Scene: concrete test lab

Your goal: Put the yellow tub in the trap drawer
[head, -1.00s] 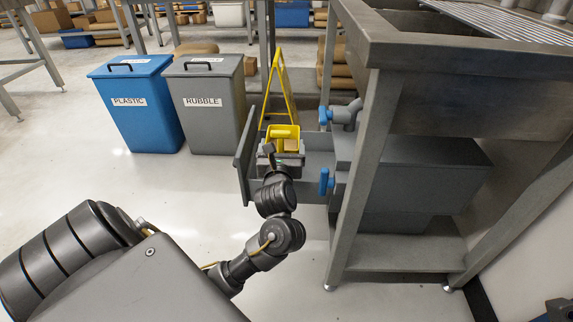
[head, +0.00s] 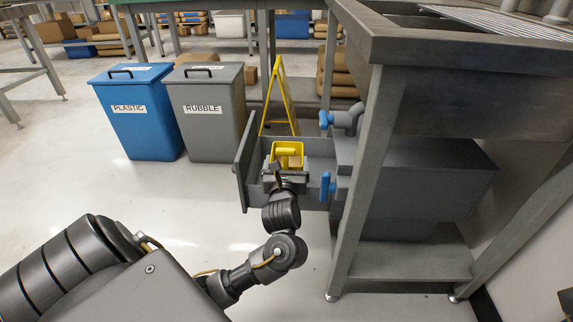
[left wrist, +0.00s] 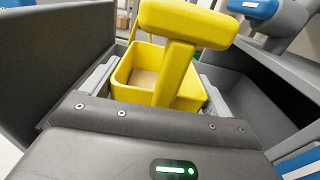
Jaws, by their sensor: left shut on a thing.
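The yellow tub (head: 287,161) is an open box with a T-shaped handle. It also shows in the left wrist view (left wrist: 190,92), between the drawer's walls. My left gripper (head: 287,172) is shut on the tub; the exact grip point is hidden. The grey trap drawer (head: 243,165) is pulled out to the left from under the steel sink bench, and the tub is within its outline. I cannot tell whether the tub touches the drawer floor. My right gripper is not in view.
Blue-handled valves (head: 327,186) stick out beside the drawer at the bench leg (head: 366,170). A yellow floor sign (head: 280,95) stands behind the drawer. The blue plastic bin (head: 138,112) and grey rubble bin (head: 204,115) stand to the left. The floor in front is clear.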

